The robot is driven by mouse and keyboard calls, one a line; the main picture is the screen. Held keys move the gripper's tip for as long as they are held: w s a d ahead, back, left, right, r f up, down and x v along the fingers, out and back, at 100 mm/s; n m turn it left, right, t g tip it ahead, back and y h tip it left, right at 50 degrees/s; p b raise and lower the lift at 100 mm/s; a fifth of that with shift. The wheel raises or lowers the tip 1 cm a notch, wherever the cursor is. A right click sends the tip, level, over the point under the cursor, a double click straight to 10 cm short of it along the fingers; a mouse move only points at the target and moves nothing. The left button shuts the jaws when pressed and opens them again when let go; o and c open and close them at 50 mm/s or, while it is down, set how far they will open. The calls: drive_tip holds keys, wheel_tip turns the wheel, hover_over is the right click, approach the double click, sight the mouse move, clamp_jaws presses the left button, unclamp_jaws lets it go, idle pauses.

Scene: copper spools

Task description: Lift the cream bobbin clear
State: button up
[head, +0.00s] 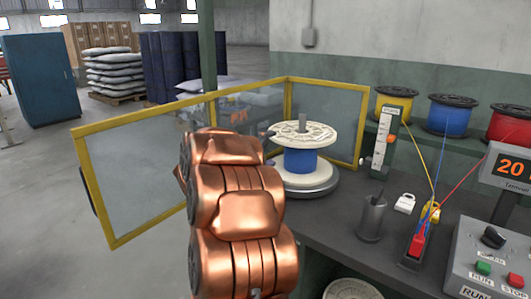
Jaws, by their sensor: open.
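The cream bobbin (303,133) stands upright on a round grey turntable (318,189) on the bench. It has a wide cream upper flange, a blue winding and a pale lower flange. A grey spindle end shows above its top. My copper arm fills the middle foreground and hides most of my gripper (269,148). Only small dark finger parts show at the arm's right edge, close to the bobbin's left side. The gripper is open, and no bobbin is held. Whether a finger touches the bobbin cannot be told.
A yellow-framed clear guard (145,122) stands behind and left of the bobbin. A gauge post (384,142) stands to its right, with yellow, blue and red spools (453,115) on a shelf beyond. A grey cylinder holder (371,218) and control box (490,262) are nearer.

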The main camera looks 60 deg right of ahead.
sight(282, 143)
drive_tip(key=shift+p+x, duration=0.5)
drive_tip(key=shift+x, duration=3.35)
drive_tip(key=shift+f, duration=0.1)
clamp_jaws()
drive_tip(key=shift+w, duration=0.1)
